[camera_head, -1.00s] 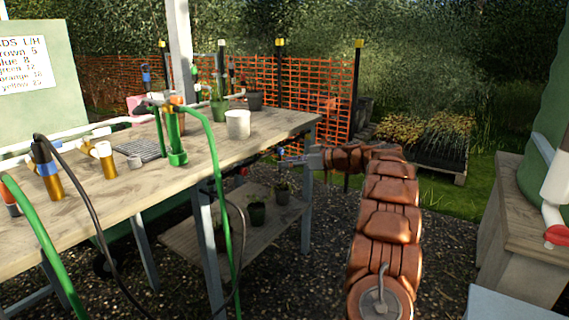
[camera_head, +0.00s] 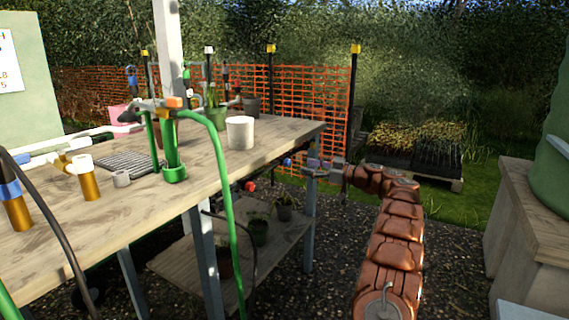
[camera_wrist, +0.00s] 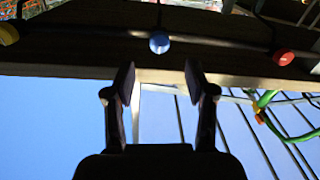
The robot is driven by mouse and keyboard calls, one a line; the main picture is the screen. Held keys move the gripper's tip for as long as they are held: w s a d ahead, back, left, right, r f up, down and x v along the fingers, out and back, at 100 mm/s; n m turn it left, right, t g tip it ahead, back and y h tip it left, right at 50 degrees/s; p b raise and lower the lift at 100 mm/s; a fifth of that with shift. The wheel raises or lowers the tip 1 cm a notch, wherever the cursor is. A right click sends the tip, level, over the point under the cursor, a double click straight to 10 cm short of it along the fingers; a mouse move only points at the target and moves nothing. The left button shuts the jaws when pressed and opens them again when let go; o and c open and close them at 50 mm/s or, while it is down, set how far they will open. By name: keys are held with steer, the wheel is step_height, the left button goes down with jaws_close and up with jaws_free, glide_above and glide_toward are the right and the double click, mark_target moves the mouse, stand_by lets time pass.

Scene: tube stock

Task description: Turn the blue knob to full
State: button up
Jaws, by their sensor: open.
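The blue knob (camera_wrist: 159,42) shows in the wrist view on a pipe under the table edge, near the top middle. My gripper (camera_wrist: 160,80) is open there, its two dark fingers apart, with the knob beyond the gap between the fingertips. I see nothing between the fingers. In the head view the blue knob (camera_head: 287,162) is a small spot below the table edge, just left of my gripper (camera_head: 312,166). How far the knob is turned cannot be told.
A red knob (camera_wrist: 283,57) sits right of the blue one in the wrist view, and a yellow knob (camera_wrist: 8,34) at the left. In the head view the wooden table (camera_head: 215,185) overhangs them, and a green hose (camera_head: 226,190) hangs down its front.

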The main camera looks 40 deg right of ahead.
mark_target(287, 162)
steer(key=x, duration=0.7)
steer(key=shift+w, duration=0.1)
jaws_close()
stand_by(0.6)
